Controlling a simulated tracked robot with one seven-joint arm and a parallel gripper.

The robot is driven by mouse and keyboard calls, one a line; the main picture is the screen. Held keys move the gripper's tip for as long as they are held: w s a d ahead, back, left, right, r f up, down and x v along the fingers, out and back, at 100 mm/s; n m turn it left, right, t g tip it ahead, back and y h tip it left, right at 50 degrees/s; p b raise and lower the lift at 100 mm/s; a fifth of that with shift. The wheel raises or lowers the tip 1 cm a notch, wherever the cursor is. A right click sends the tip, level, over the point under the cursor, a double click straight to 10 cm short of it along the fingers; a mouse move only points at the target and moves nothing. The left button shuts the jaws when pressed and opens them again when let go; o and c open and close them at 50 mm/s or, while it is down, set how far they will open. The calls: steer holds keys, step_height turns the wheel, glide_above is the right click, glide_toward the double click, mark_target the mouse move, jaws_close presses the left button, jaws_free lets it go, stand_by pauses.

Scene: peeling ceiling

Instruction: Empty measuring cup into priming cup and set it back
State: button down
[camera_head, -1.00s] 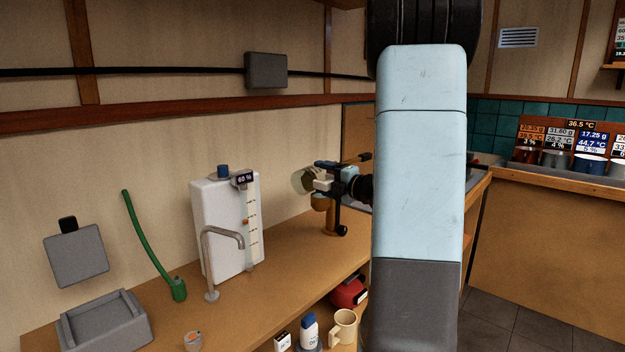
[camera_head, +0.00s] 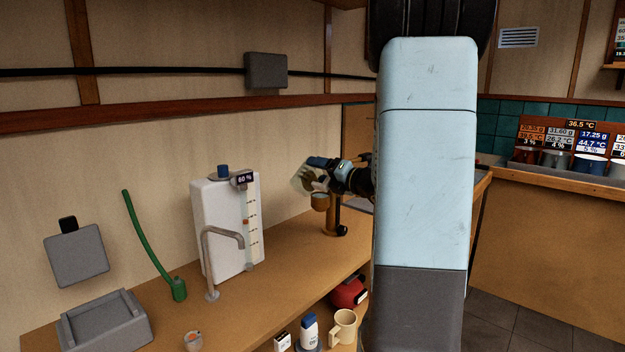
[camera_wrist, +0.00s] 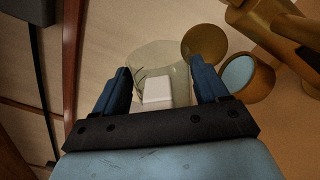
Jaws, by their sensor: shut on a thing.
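My gripper (camera_head: 317,168) is shut on a clear measuring cup (camera_head: 303,178) above the far part of the counter. In the wrist view the cup (camera_wrist: 160,58) is see-through, with a white block (camera_wrist: 156,90) between my gripper's blue fingers (camera_wrist: 163,88). The cup looks tilted; I cannot tell whether liquid is in it or leaving it. A brass cup (camera_head: 319,202), apparently the priming cup, sits on a brass stand (camera_head: 333,216) just below. In the wrist view this brass cup (camera_wrist: 262,84) shows a pale blue inside, right of my fingers.
A white tank (camera_head: 222,225) reading 60 % stands on the counter (camera_head: 290,258) behind a grey tap (camera_head: 208,262). A green hose (camera_head: 150,250) and grey tray (camera_head: 105,325) are left. A mug (camera_head: 344,327), bottle (camera_head: 309,332) and red item (camera_head: 348,291) sit lower, near the front.

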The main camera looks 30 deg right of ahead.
steer(key=shift+r+n, duration=0.15)
steer(key=shift+n, duration=0.25)
steer(key=n, duration=0.2)
steer(key=r+n, duration=0.1)
steer(key=n, duration=0.2)
steer(key=shift+a, duration=0.2)
steer(key=n, duration=0.4)
steer(key=shift+d+f, duration=0.2)
steer(key=shift+f, duration=0.1)
steer(key=shift+r, duration=0.15)
stand_by(0.4)
steer(key=shift+r, duration=1.9)
steer(key=shift+n, duration=0.5)
steer(key=shift+a+f, duration=0.1)
steer(key=shift+f, duration=0.05)
